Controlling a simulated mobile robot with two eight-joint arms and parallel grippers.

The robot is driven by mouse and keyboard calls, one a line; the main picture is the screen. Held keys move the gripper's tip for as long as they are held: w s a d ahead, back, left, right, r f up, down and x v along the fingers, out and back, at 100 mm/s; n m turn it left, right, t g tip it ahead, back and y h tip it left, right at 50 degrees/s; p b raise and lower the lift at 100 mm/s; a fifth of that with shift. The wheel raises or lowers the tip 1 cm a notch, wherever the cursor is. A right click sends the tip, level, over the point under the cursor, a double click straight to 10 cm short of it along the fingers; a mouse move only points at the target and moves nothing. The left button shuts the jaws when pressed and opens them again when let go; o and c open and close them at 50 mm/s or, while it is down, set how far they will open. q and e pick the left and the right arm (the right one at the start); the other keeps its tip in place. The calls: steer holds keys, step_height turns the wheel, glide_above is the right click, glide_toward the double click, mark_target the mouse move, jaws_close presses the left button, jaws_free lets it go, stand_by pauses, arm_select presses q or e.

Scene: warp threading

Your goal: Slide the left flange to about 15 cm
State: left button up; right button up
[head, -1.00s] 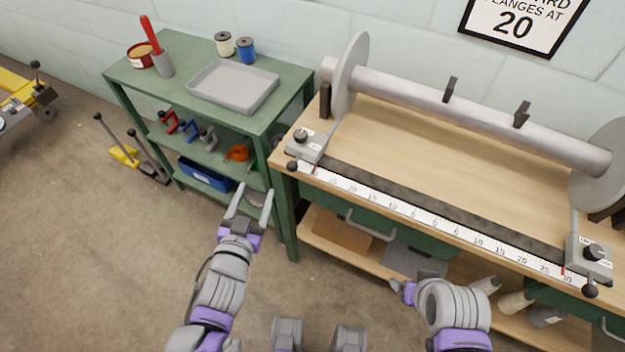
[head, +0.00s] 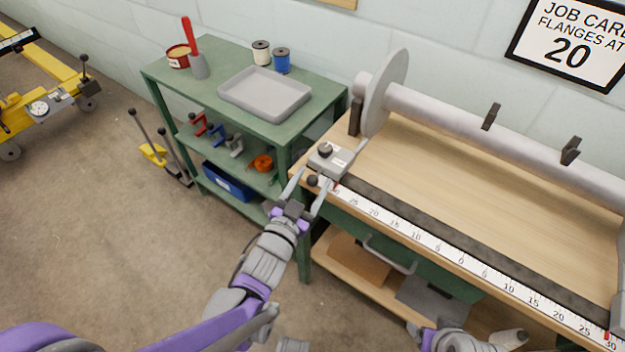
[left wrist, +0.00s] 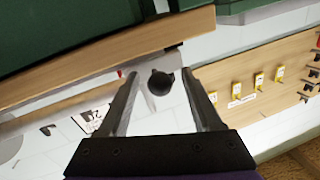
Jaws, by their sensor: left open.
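The left flange (head: 385,92) is a grey disc on the left end of the grey roller (head: 450,120). Its grey slider block (head: 328,160) sits at the left end of the white ruler (head: 415,236), left of the 25 mark. A black ball knob (head: 313,181) sticks out of the block's front. My left gripper (head: 312,180) is open with its fingers on either side of the knob. In the left wrist view the knob (left wrist: 160,82) shows between the open fingertips (left wrist: 159,73); contact is not clear. My right gripper (head: 420,334) is partly visible at the bottom edge, its jaws unclear.
A green cart (head: 225,110) with a grey tray (head: 265,95), spools and a red-handled tool stands left of the bench. Dark brackets (head: 491,117) stand by the roller. The wall card (head: 572,40) reads flanges at 20. The bench top (head: 450,180) is clear.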

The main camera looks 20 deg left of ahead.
arm_select(q)
steer(key=shift+w, duration=0.35)
jaws_close()
stand_by(1.2)
